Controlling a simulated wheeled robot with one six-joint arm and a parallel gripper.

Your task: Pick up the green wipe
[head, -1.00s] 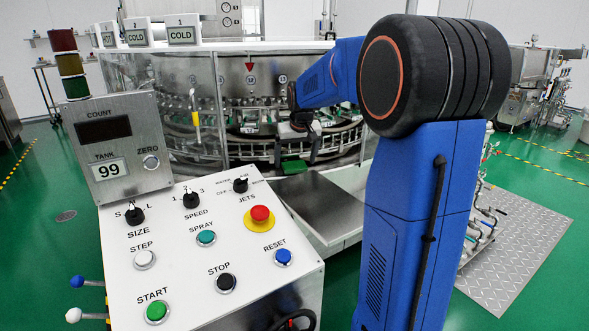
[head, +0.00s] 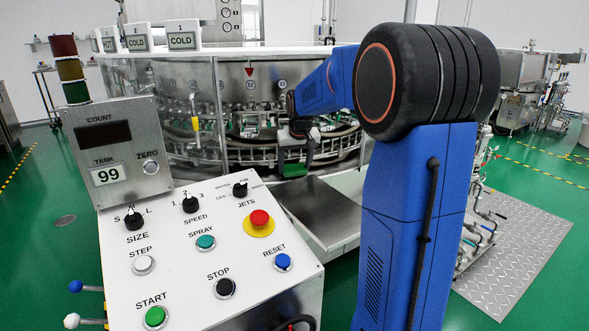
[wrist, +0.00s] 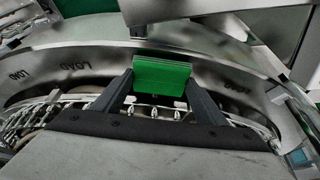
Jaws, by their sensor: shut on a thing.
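The green wipe (wrist: 160,75) is between the two dark fingers of my gripper (wrist: 160,82) in the wrist view. The gripper is shut on it, with a finger at each side. In the head view the green wipe (head: 292,169) shows as a small green piece below my gripper (head: 297,155), in front of the rotary washer (head: 235,110). The fingertips are too small to make out clearly in the head view.
A control panel (head: 185,262) with buttons and knobs stands at the front left. A bare metal shelf (head: 318,212) lies below the washer opening. In the wrist view, a curved metal rim (wrist: 75,68) marked LOAD runs close around the gripper.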

